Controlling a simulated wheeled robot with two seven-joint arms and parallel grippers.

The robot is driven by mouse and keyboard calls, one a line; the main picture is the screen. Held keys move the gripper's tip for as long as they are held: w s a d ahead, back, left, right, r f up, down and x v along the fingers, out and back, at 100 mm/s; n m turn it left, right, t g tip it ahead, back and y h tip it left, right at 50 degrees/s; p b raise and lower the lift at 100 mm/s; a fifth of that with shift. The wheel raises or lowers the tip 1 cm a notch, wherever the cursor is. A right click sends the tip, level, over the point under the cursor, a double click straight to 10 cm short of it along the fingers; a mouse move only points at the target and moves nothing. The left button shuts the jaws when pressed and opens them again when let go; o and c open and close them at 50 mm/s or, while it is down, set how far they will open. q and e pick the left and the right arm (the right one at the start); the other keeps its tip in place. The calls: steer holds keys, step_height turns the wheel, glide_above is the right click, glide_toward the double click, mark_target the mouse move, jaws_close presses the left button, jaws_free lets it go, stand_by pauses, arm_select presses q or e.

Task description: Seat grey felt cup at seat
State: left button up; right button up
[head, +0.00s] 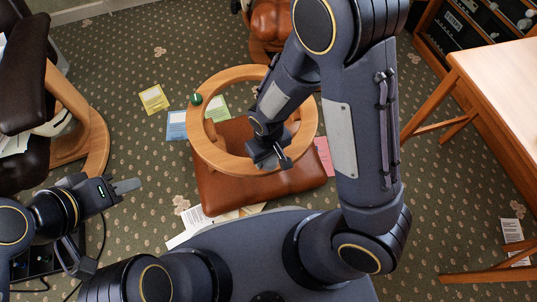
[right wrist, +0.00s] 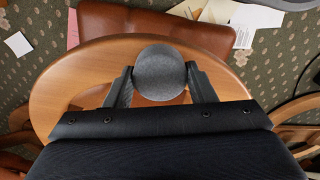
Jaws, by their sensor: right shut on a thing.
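The grey felt cup (right wrist: 160,73) is a round grey disc between the two fingers of my right gripper (right wrist: 160,80) in the right wrist view. My right gripper (head: 272,155) is shut on it over the near right part of a wooden ring (head: 204,147). The ring also shows below the cup in the right wrist view (right wrist: 62,85). I cannot tell whether the cup touches the wood. In the head view I cannot make out the cup. A green round piece (head: 196,99) sits on the ring's far left. My left gripper (head: 127,186) is low at the left, away from the ring; its opening is unclear.
A brown leather cushion (head: 235,193) lies under the ring. Colored papers, including a yellow one (head: 153,99) and a blue one (head: 176,126), lie on the carpet. A leather chair (head: 25,75) stands left, a wooden table (head: 500,85) right.

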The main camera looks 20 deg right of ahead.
steer(key=shift+f, duration=0.15)
steer(key=o, duration=1)
step_height(320, 180, up, 7)
steer(key=p, duration=0.3)
steer(key=shift+f, duration=0.15)
steer(key=shift+r+p, duration=0.35)
steer(key=shift+r, duration=0.25)
